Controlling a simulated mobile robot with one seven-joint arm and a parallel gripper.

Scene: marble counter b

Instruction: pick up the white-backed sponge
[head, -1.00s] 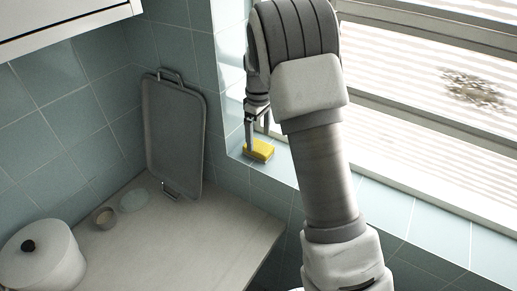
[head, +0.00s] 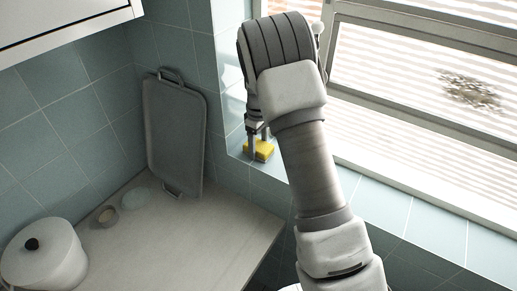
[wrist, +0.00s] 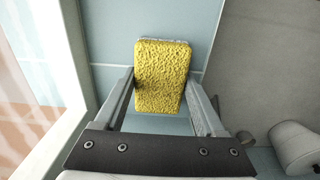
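The sponge (head: 264,151) lies on the tiled window sill, its yellow face up. In the wrist view the sponge (wrist: 161,75) shows a thin pale strip of its white back along the far edge. My gripper (head: 259,146) is over the sill with its fingers pointing down at the sponge. In the wrist view my gripper (wrist: 162,82) is open, with one finger along each side of the sponge. The fingertips look very close to its sides; I cannot tell whether they touch. The sponge's underside is hidden.
The tiled sill (head: 394,208) runs along the window with blinds (head: 420,90). A grey tray (head: 174,135) leans on the tiled wall. A white lidded pot (head: 44,262) and two small dishes stand on the counter (head: 185,240), whose middle is clear.

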